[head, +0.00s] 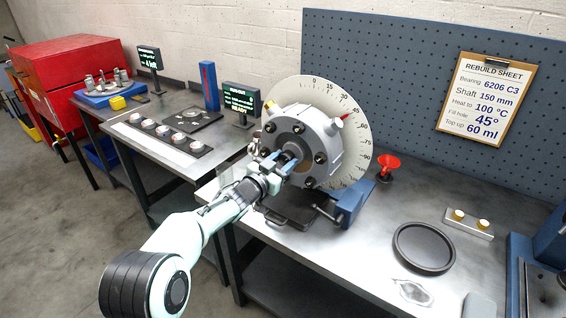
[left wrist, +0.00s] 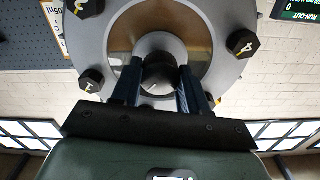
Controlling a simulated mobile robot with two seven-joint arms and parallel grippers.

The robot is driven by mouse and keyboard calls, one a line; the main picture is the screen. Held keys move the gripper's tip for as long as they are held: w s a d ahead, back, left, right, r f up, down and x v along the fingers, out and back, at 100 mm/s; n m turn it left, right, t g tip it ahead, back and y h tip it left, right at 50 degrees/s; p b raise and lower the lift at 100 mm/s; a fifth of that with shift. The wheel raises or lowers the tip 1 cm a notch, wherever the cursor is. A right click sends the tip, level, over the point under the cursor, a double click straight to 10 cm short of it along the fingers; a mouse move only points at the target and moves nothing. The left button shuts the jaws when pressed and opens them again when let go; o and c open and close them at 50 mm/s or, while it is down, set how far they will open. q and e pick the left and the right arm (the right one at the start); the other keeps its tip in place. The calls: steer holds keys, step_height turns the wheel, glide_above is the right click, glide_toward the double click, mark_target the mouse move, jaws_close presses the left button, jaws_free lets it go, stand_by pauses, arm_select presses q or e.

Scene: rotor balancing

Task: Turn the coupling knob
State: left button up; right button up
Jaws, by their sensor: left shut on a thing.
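The grey rotor housing (head: 325,140) stands upright on the bench, with several black hex bolts on its face and a white degree dial (head: 357,115) behind it. My left gripper (head: 286,161) reaches the middle of the rotor face from the left. In the left wrist view, the dark round coupling knob (left wrist: 160,76) sits between the blue fingers of my left gripper (left wrist: 160,88), which are shut on it. The knob is mostly hidden by the fingers in the head view. My right gripper is in neither view.
A run-out display (head: 241,100) stands to the left. A pegboard (head: 420,80) is behind.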

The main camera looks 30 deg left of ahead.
arm_select(q)
steer(key=shift+m+b, duration=0.35)
steer(key=shift+m, duration=0.05)
steer(key=m+b, duration=0.2)
steer(key=m, duration=0.1)
steer(key=shift+f, duration=0.15)
steer(key=m+b, duration=0.3)
steer(key=m, duration=0.2)
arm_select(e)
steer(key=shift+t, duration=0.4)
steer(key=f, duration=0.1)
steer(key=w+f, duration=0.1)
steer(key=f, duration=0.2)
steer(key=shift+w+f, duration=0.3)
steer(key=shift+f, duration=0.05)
arm_select(q)
steer(key=o, duration=1.1)
steer(key=shift+c, duration=0.2)
steer(key=s+a+b, duration=0.1)
steer(key=s, duration=1.2)
steer(key=shift+s, duration=0.2)
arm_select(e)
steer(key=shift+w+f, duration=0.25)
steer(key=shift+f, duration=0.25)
